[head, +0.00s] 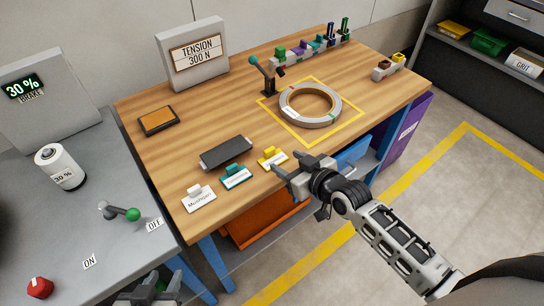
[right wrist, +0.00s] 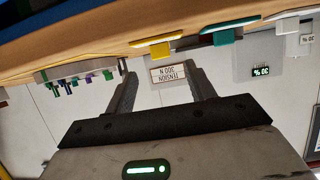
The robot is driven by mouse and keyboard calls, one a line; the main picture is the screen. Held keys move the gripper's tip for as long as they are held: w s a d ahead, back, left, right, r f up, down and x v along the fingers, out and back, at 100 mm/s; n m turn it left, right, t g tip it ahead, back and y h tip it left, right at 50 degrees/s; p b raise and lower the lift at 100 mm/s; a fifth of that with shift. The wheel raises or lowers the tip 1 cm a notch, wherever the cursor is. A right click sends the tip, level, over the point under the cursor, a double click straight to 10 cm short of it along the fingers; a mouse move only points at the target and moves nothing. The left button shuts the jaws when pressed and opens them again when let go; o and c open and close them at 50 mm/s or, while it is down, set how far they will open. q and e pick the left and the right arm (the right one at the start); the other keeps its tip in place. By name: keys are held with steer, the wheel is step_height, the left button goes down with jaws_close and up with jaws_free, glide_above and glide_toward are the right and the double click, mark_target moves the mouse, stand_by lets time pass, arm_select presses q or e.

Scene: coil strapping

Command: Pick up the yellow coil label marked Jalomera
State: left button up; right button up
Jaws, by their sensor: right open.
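The yellow coil label (head: 272,158), a white card with a yellow grip tab, stands near the front edge of the wooden bench; its text is too small to read. It also shows in the right wrist view (right wrist: 155,46), where the picture is upside down. My right gripper (head: 288,172) is open and empty, just in front of the yellow label and apart from it; its jaws also show in the right wrist view (right wrist: 163,75). The teal label (head: 236,176) and the white label (head: 198,198) stand to its left. My left gripper (head: 150,292) is partly cut off at the bottom edge.
A metal coil (head: 310,104) lies in a yellow square on the bench (head: 210,115). A dark grey block (head: 227,152) lies behind the labels. A tension display (head: 193,55) stands at the back. A grey console (head: 110,180) with a green-knobbed lever (head: 131,214) is at left.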

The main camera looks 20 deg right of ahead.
mark_target(271, 152)
steer(key=x, duration=0.7)
steer(key=shift+r, duration=0.15)
steer(key=c, duration=1.1)
